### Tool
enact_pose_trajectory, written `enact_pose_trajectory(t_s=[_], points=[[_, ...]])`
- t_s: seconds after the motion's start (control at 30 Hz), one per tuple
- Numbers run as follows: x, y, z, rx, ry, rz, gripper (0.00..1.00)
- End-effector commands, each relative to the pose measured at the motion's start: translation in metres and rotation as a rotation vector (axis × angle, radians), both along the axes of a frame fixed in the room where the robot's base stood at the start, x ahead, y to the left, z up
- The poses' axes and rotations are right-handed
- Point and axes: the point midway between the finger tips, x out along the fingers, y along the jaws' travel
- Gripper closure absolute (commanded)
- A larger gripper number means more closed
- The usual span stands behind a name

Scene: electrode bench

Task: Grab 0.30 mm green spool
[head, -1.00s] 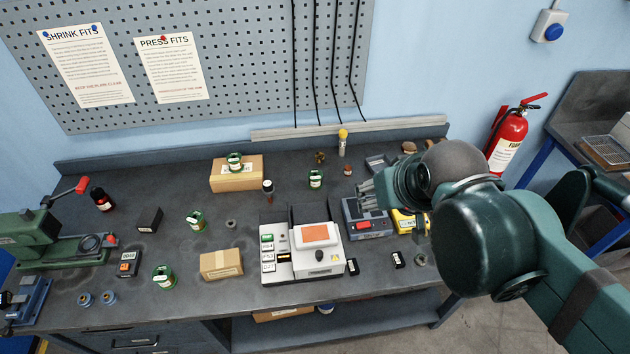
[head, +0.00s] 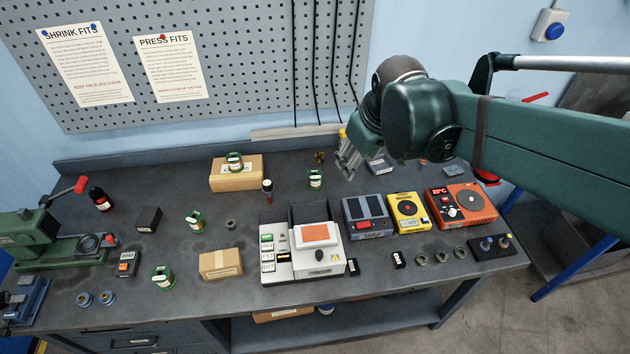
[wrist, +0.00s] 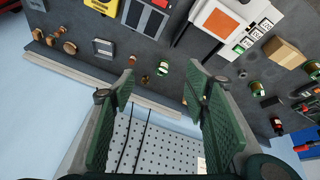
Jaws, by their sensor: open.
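Several green-and-white spools stand on the bench, and their size labels are too small to read. In the head view one spool (head: 235,161) is on a cardboard box, one (head: 316,179) is behind the white scale, one (head: 195,219) is at left-centre, and one (head: 163,277) is near the front. My gripper (head: 347,162) is open and empty above the back of the bench, right of the spool behind the scale. In the wrist view my gripper (wrist: 159,85) has its fingers wide apart, with a green spool (wrist: 163,68) showing between and beyond them.
The white scale (head: 304,267) stands at the front centre, with a grey-blue device (head: 367,232), yellow meter (head: 408,225) and orange unit (head: 460,205) to its right. The pegboard (head: 240,50) rises behind.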

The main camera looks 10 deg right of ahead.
Motion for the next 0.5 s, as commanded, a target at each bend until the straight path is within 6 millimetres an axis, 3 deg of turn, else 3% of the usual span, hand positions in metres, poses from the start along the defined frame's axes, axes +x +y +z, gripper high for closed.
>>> enact_pose_trajectory(t_s=[0.5], points=[[0.076,0.014,-0.031,-0.078,0.097,0.209,0.54]])
